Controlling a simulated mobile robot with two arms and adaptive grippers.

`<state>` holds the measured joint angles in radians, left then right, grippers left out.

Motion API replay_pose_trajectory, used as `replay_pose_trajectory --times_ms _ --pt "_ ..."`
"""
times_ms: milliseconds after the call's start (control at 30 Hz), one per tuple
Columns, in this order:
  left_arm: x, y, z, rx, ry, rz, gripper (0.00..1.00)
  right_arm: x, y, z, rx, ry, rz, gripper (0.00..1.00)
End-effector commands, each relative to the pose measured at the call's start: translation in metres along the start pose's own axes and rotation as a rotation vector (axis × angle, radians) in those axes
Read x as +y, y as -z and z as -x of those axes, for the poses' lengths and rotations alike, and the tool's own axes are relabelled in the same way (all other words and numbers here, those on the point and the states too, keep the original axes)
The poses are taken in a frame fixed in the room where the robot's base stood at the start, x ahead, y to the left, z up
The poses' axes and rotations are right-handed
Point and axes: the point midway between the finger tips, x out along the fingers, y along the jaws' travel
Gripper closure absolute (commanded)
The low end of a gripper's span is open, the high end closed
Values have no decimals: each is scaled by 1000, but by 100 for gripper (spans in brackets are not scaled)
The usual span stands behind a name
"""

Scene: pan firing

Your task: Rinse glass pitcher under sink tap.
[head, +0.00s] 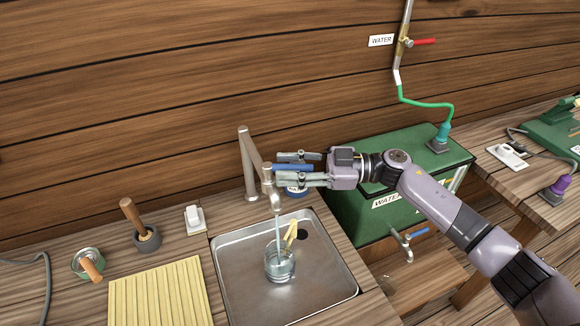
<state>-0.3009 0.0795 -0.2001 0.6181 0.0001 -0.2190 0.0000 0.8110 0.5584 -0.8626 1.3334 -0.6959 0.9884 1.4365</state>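The glass pitcher (280,267) stands in the metal sink (235,285), under the spout of the tap (247,165). A pale stream of water seems to run from the spout into it. A yellow piece, perhaps the pitcher's handle or a tool, sticks up at its top. My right gripper (290,169) is at the tap head, its fingers apart above and below the tap's blue lever (293,167). Whether a finger touches the lever I cannot tell. My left gripper is out of view.
A green water tank (345,205) stands right of the sink, below a red-handled valve (422,42). Left of the sink are a ribbed yellow mat (160,295), a dark pot with a wooden tool (147,238), a tin (87,262) and a white switch (195,219).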

Motion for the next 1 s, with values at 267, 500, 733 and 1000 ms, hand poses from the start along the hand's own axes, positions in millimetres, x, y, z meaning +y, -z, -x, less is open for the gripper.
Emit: replay_pose_trajectory --times_ms 267,500,733,1000 --pt "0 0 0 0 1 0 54 1 -1 34 -4 -4 -1 64" --pt "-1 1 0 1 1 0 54 1 -1 86 -3 -4 0 64" --pt "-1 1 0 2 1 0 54 0 -1 115 -2 -1 -1 64" --pt "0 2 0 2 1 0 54 0 0 120 0 0 -1 64"
